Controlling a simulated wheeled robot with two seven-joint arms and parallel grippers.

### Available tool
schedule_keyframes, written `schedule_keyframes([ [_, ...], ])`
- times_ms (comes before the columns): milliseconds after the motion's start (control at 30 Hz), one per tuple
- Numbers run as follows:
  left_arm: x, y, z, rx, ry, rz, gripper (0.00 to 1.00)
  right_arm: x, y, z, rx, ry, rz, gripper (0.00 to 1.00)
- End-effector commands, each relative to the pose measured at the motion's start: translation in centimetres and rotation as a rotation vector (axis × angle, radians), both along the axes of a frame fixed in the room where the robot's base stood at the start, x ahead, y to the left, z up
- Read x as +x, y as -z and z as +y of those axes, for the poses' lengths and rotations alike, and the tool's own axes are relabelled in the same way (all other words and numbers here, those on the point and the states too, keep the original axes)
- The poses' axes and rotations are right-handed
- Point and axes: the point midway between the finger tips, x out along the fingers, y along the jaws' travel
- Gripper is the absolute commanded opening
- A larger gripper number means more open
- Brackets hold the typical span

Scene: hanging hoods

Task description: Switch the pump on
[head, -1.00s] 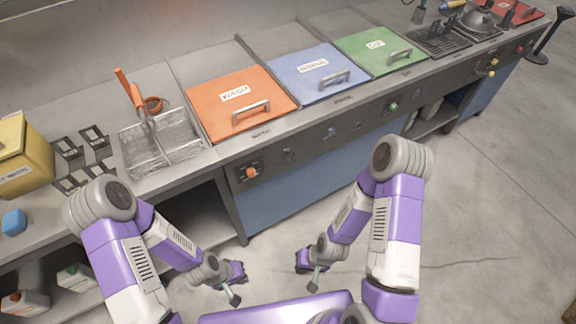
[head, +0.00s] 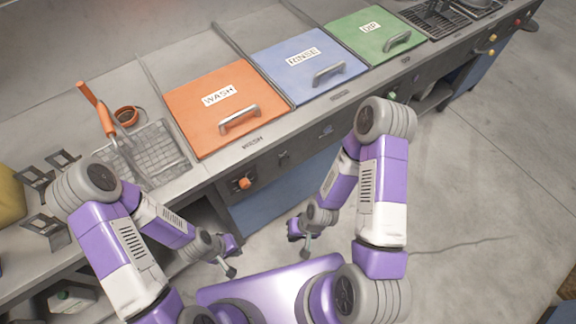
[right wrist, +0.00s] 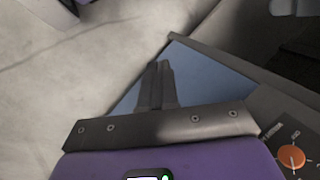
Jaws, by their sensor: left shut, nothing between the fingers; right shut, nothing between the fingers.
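An orange knob (head: 245,183) sits on a dark panel on the bench front, below the wash lid. It also shows at the lower right of the right wrist view (right wrist: 291,157), beside small white lettering too blurred to read. Other controls run along the same front, including a dark one (head: 283,157) and a green one (head: 392,96). I cannot read which one is the pump's. My left gripper (head: 231,270) is shut and empty, low in front of the bench. My right gripper (head: 306,254) is shut and empty, apart from the bench; its fingers (right wrist: 158,82) show in its wrist view.
The orange wash lid (head: 222,104), blue rinse lid (head: 300,65) and green dip lid (head: 371,36) lie on the bench top. A wire basket (head: 158,152) stands left of them. The bench front edge is near my arms. Bare floor (head: 470,185) is open at the right.

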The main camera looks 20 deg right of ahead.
Motion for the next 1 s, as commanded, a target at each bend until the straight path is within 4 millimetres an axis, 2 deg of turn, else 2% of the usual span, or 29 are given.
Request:
schedule_keyframes([
  [133,0.0,-0.3,0.0,0.0,0.0,-0.001,0.0,-0.7,-0.1,-0.7,-0.006,0.059,0.06,0.0],
  [233,0.1,-1.0,0.0,0.0,0.0,-0.001,0.0,-2.6,-0.4,-1.9,-0.01,0.219,0.227,0.0],
  [367,0.1,-2.4,0.0,0.0,-0.001,-0.002,0.0,-6.2,-2.6,-2.6,0.034,0.593,0.593,0.0],
  [433,0.1,-3.2,0.0,0.0,-0.001,-0.002,0.0,-7.2,-4.7,-2.1,0.104,0.837,0.821,0.0],
  [500,0.1,-3.3,0.0,0.0,-0.001,-0.002,0.0,-7.5,-6.7,-0.4,0.216,1.056,1.059,0.0],
  [567,0.1,-3.5,0.0,0.0,-0.001,-0.002,0.0,-6.5,-8.9,0.7,0.336,1.237,1.253,0.0],
  [633,0.1,-2.1,0.0,0.0,0.0,-0.002,0.0,-5.5,-9.5,2.7,0.482,1.405,1.5,0.0],
  [700,0.0,-1.3,0.0,0.0,0.0,-0.001,0.0,-3.3,-10.3,3.4,0.656,1.568,1.725,0.0],
  [767,0.0,-0.6,0.0,0.0,-0.001,-0.001,0.0,-0.9,-10.7,3.1,0.83,1.699,1.896,0.0],
  [867,0.0,0.2,0.0,0.0,-0.001,-0.001,0.0,3.1,-10.5,0.8,1.149,1.877,2.119,0.0],
  [900,0.1,0.5,0.0,0.0,0.0,-0.001,0.0,4.3,-10.1,-0.5,-1.245,-1.881,-2.126,0.0],
  [1000,0.1,1.1,0.0,0.0,0.0,-0.001,0.0,6.5,-8.9,-3.9,-1.303,-1.683,-1.885,0.0],
])
